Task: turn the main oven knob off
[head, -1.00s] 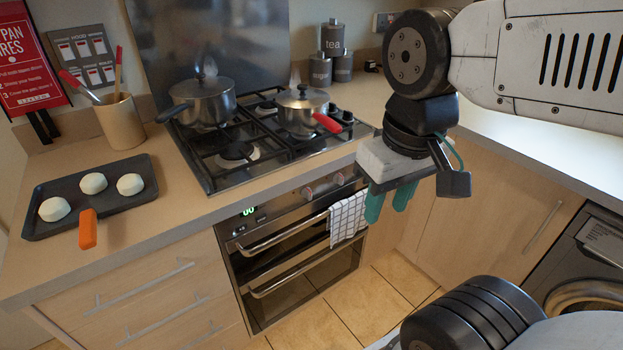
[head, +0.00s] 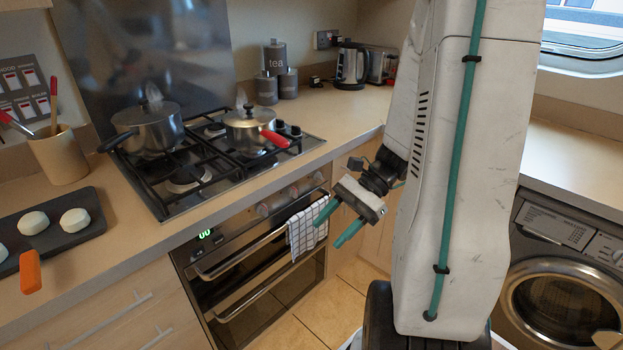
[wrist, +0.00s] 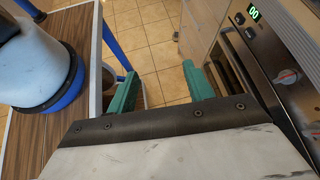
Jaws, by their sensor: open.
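The oven (head: 250,270) is built in under the hob, with a lit green display. Its control panel carries silver knobs: one to the left (head: 262,210), one in the middle (head: 293,191) and one to the right (head: 318,177). I cannot read which is the main oven knob. A knob with a red mark (wrist: 288,77) shows at the right of the wrist view. My gripper (head: 328,234) has teal fingers spread apart and empty. It is in front of the oven's right end, near the towel, and touches no knob. The fingers also show in the wrist view (wrist: 159,78).
A checked towel (head: 303,232) hangs on the oven's upper handle (head: 235,263). A steaming pan with a red handle (head: 250,131) and another pot (head: 150,130) stand on the hob. A wood-topped table (wrist: 65,28) bearing a blue-white object fills the wrist view's left. Tiled floor lies between.

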